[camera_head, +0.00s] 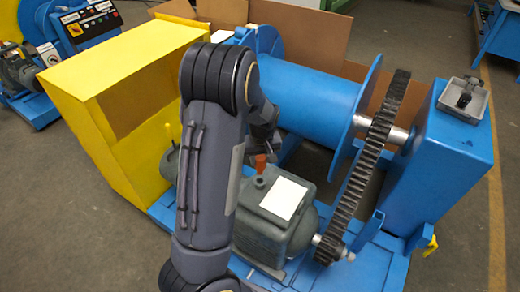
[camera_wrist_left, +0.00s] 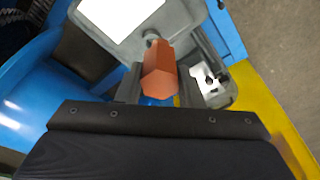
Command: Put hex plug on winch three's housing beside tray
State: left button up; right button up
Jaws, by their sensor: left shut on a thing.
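The orange-red hex plug (camera_head: 261,160) is between the fingers of my left gripper (camera_head: 262,146), which is shut on it. In the left wrist view the plug (camera_wrist_left: 159,72) shows its faceted sides between the two dark fingers (camera_wrist_left: 160,90). It appears over the grey-green motor housing (camera_head: 270,230) with a white label; I cannot tell whether they touch. A grey tray (camera_head: 480,103) with a small dark item in it sits on top of the blue housing (camera_head: 450,150) at the right. My right gripper is not in view.
A large dark gear (camera_head: 352,190) and a blue drum (camera_head: 308,95) stand between my left gripper and the blue housing. A yellow guard (camera_head: 120,100) stands to the left. Cardboard (camera_head: 300,30) is behind. Bare floor (camera_head: 430,40) shows beyond the tray.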

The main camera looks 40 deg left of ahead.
pick_arm(q)
jog(key=s+d+p, duration=0.2)
jog(key=s+d, duration=0.4)
jog(key=s, duration=0.1)
jog(key=shift+s, duration=0.2)
jog(key=shift+d, duration=0.15)
dwell(0.4)
